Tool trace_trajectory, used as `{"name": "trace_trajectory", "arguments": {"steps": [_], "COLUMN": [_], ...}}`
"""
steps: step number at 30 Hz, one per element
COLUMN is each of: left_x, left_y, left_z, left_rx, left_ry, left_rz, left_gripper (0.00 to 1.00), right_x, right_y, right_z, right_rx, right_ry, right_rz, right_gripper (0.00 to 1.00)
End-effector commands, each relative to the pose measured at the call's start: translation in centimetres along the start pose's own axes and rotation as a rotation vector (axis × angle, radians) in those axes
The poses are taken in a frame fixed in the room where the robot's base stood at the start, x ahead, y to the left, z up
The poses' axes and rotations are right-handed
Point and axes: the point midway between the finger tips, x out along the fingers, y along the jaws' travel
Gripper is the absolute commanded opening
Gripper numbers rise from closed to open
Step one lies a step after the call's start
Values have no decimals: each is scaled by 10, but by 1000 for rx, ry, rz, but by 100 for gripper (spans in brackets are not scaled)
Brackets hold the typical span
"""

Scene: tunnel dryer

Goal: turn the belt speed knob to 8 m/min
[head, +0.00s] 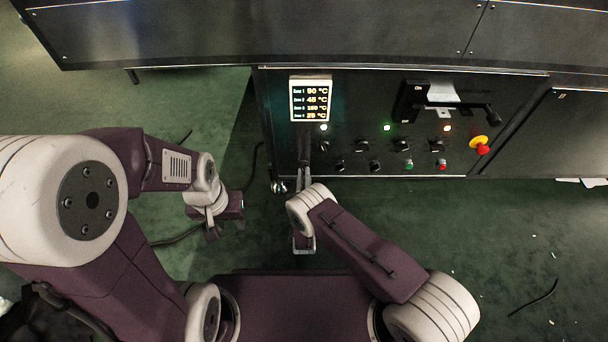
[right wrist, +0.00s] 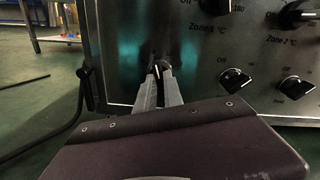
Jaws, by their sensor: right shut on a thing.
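The dark control panel (head: 350,110) of the dryer carries several black knobs. My right gripper (head: 303,172) reaches up to the panel's lower left part. In the right wrist view its two grey fingers (right wrist: 160,74) close on a small dark knob (right wrist: 157,71) at the panel face. The fingers hide most of that knob, and its label and pointer setting cannot be read. My left gripper (head: 218,222) hangs over the floor left of the panel, away from any knob; its jaws are too small to judge.
A display (head: 311,99) shows zone temperatures. Nearby are zone knobs (right wrist: 235,80), a main switch handle (head: 455,106), a green button (head: 408,164), a red button (head: 441,164) and a red-yellow emergency stop (head: 481,147). Green floor (head: 510,230) lies open at right.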

Motion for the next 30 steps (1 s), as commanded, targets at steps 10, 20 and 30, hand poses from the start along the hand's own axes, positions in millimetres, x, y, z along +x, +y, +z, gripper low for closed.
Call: {"name": "trace_trajectory", "arguments": {"steps": [10, 20, 30], "left_x": [0, 0, 1], "left_y": [0, 0, 0], "left_z": [0, 0, 0], "left_rx": [0, 0, 0], "left_ry": [0, 0, 0], "left_rz": [0, 0, 0], "left_gripper": [36, 36, 36], "right_x": [0, 0, -1], "right_y": [0, 0, 3], "right_z": [0, 0, 0], "right_rx": [-22, -22, -21], "right_ry": [0, 0, 0], "right_rz": [0, 0, -1], "right_gripper": [0, 34, 34]}}
